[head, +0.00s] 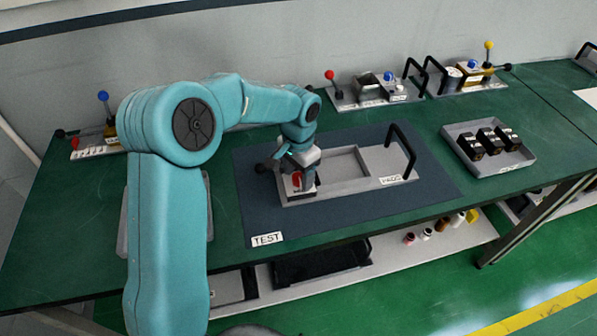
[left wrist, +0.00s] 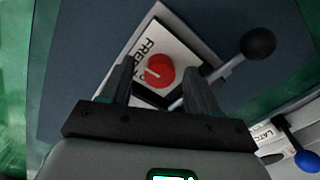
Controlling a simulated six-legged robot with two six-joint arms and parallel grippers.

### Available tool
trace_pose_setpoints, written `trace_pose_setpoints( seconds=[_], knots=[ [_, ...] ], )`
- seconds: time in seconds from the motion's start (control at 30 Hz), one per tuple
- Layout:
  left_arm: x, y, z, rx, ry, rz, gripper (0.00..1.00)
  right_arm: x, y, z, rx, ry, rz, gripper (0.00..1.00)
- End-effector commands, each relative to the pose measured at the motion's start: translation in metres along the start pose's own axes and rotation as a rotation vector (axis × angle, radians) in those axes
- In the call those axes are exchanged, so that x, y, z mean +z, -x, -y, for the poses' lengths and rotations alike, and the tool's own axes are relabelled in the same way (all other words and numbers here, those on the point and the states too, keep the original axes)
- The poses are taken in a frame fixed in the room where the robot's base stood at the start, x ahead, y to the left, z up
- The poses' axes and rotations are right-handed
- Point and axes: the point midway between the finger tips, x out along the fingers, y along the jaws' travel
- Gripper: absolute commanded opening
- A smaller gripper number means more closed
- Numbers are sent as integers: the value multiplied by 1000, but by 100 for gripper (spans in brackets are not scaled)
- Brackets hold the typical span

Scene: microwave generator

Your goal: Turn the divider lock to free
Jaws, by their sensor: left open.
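The divider lock is a red round knob (left wrist: 159,71) with a white pointer line. It sits on a white plate (left wrist: 178,45) marked FREE, with other lettering partly hidden. In the head view the red knob (head: 296,180) shows at the left end of a grey fixture (head: 345,186) on the dark TEST mat. My left gripper (left wrist: 158,68) is open, its two fingers on either side of the knob in the left wrist view. Whether they touch it or still hover above, I cannot tell. In the head view my left gripper (head: 303,190) partly hides that end. My right gripper is not in view.
A black ball lever (left wrist: 258,43) sticks out beside the plate. The fixture carries a black handle (head: 402,150) at its right. A grey tray (head: 518,157) with black blocks stands further right. Other lever fixtures (head: 375,92) line the back. The mat's front (head: 330,220) is clear.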

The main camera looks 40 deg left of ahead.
Motion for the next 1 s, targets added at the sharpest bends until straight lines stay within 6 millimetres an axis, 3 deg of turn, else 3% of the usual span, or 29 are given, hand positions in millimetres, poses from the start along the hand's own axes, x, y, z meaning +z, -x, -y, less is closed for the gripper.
trace_pose_setpoints(
  seconds=[0.03,0.17,0.2,0.63,0.67,0.7,0.73,1.0],
  knots=[
    [0,0,0,0,0,0,51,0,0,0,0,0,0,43],
    [0,0,0,0,0,0,9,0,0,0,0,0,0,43],
    [0,0,0,0,0,0,4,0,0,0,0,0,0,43],
    [-1,1,0,-1,-61,-2,5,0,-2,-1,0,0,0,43],
    [-1,1,0,-1,-61,-2,41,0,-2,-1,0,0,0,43],
    [-1,1,0,-1,-61,-2,54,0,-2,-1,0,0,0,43],
    [-1,1,0,-1,-61,-2,61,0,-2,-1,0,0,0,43],
    [0,1,0,0,-61,0,61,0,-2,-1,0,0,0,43]
  ],
)
